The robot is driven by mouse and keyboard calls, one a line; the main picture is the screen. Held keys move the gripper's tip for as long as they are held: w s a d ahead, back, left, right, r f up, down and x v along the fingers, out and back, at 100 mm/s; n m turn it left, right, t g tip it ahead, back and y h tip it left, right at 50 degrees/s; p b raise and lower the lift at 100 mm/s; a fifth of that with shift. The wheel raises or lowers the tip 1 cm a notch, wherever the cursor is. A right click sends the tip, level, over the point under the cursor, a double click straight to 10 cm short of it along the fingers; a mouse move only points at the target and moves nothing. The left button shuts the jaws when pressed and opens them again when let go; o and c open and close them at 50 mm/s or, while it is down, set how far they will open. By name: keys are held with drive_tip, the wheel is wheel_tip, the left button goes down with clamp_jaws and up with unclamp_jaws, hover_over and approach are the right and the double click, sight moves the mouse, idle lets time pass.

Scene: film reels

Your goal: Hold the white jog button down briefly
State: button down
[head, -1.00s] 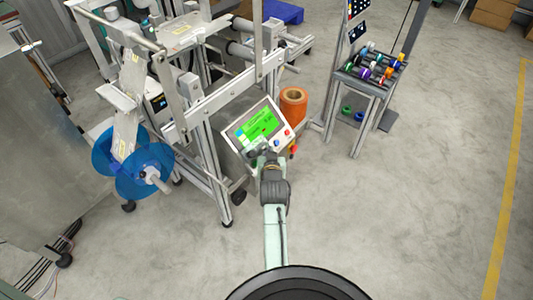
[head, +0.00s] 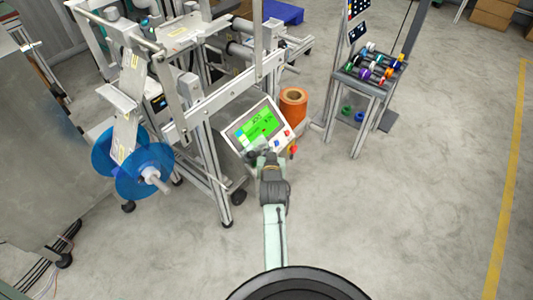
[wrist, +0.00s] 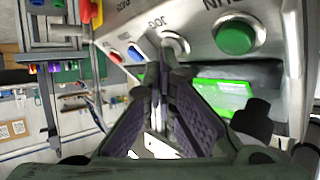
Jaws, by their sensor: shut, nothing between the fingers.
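The white jog button (wrist: 174,44) sits under the JOG label on the tilted control panel, seen upside down in the wrist view. My gripper (wrist: 164,72) is shut and empty, its fingertips right at the white button; they overlap its lower edge in the picture and appear to touch it. How far the button is pressed cannot be told. In the head view my gripper (head: 262,153) is at the lower edge of the control panel (head: 258,125), whose screen is green, and it hides the button there.
The green button (wrist: 236,37) is right of the white one in the wrist view; the blue button (wrist: 136,53) and a red emergency knob (wrist: 92,12) are left. A blue reel (head: 145,163) stands at the left, an orange roll (head: 293,104) behind the panel. The right floor is clear.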

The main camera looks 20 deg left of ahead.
idle(0.4)
drive_tip(key=shift+s+d+r+p, duration=0.25)
drive_tip(key=shift+d+r+p, duration=0.35)
drive_tip(key=shift+p, duration=0.15)
drive_tip(key=d+r+p, duration=0.1)
drive_tip(key=p, duration=0.1)
drive_tip(key=s+d+r+p, duration=0.1)
drive_tip(key=d+r, duration=0.1)
drive_tip(key=shift+s+d+r+p, duration=0.1)
drive_tip(key=shift+d+r+p, duration=0.05)
drive_tip(key=shift+r+p, duration=0.15)
idle(0.3)
